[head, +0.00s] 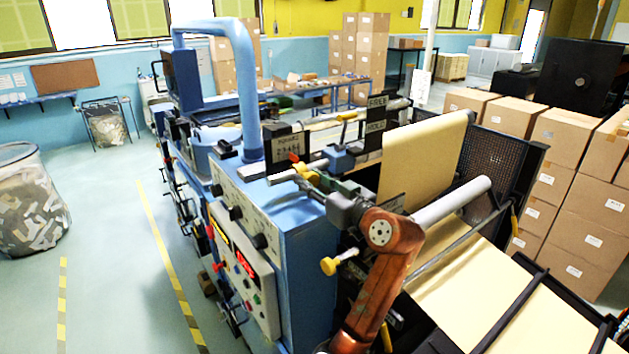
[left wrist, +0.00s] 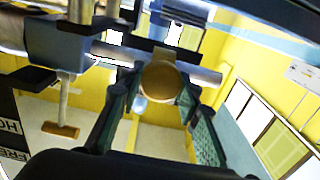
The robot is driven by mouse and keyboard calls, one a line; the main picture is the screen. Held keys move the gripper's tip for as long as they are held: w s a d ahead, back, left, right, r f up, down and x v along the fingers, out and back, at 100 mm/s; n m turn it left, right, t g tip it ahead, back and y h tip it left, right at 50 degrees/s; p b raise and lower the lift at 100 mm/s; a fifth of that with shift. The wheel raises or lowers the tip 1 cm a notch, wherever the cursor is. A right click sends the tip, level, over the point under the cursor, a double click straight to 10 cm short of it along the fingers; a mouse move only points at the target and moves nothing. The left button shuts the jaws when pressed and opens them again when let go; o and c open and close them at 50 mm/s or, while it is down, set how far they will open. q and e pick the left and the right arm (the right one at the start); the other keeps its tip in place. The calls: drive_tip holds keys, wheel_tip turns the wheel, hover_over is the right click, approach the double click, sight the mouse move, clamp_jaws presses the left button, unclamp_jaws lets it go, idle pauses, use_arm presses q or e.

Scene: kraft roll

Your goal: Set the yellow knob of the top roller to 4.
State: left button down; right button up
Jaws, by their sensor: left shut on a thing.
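The top roller's yellow knob (head: 312,178) is at the near end of the machine's upper bar, partly hidden by my left gripper (head: 322,190). In the left wrist view the round yellow-brown knob (left wrist: 160,82) sits between the two fingers of my left gripper (left wrist: 158,105), which is shut on it. A dark scale plate (head: 286,150) with a row of small digits stands behind the knob. A red pointer (head: 294,157) shows at the plate's lower edge; which digit it marks is too small to tell. My right gripper is not in view.
A second yellow knob (head: 328,266) sticks out lower down, beside my arm. A FREE/HOLD plate (head: 375,127) and a yellow-handled lever (head: 347,116) stand behind. The blue machine's control panel (head: 243,268) is at left. Brown paper (head: 425,155) and stacked cartons (head: 565,190) are at right.

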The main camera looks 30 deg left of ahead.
use_arm(q)
drive_tip(key=c, duration=1.5)
unclamp_jaws()
drive_tip(key=shift+o, duration=0.2)
drive_tip(key=shift+d, duration=0.1)
drive_tip(key=v, duration=1.2)
